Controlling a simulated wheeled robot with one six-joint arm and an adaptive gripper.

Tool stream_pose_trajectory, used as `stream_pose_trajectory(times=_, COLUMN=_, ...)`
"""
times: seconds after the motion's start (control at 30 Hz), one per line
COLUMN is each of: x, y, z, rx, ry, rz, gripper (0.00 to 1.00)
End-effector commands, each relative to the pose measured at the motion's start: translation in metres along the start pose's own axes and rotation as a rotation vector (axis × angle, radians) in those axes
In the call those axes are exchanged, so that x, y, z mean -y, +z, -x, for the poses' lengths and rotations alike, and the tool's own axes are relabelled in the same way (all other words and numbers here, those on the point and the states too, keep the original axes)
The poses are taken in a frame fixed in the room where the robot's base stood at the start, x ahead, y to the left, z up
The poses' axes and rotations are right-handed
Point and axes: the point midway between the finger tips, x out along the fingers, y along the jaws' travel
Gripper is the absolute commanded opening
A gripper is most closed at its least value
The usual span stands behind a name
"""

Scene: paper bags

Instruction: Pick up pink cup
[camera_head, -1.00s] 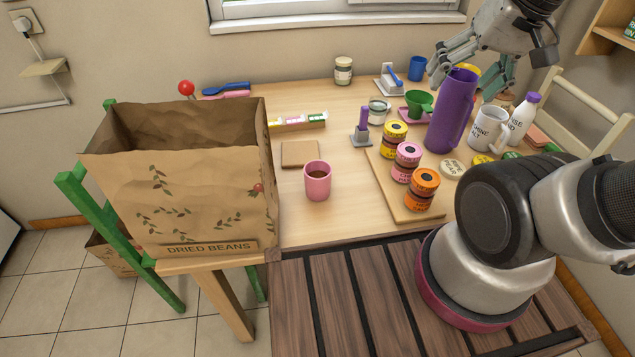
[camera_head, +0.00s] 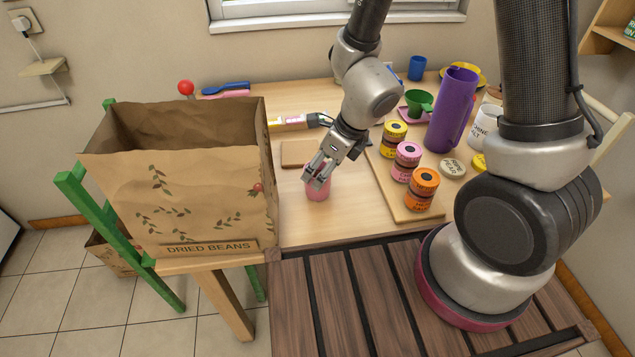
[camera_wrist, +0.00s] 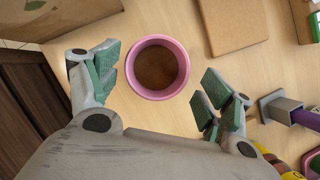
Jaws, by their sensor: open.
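The pink cup (camera_head: 319,188) stands upright on the wooden table, right of the large paper bag. It holds a brown content, seen from above in the wrist view (camera_wrist: 158,68). My gripper (camera_head: 318,173) is open just above the cup in the head view and partly hides its rim. In the wrist view my gripper's green-padded fingers (camera_wrist: 155,85) are spread, one on each side of the cup, with a gap on both sides. Whether the fingertips are below the rim, I cannot tell.
The paper bag (camera_head: 180,190) marked "DRIED BEANS" stands close on the left. A flat brown square (camera_head: 297,153) lies behind the cup. A board (camera_head: 402,205) with stacked yellow, pink and orange jars is on the right. A purple jug (camera_head: 452,110) stands farther back. The table in front of the cup is clear.

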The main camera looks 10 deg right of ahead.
Motion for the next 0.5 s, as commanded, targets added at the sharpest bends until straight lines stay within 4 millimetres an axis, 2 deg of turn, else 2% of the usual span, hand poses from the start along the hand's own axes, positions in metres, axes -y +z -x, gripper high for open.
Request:
stream_pose_trajectory(times=0.37, x=-0.001, y=0.0, z=-0.021, rx=0.0, ry=0.001, rz=0.001, gripper=0.81)
stream_pose_trajectory(times=0.5, x=-0.002, y=0.0, z=-0.037, rx=-0.002, ry=0.001, rz=-0.001, gripper=0.81)
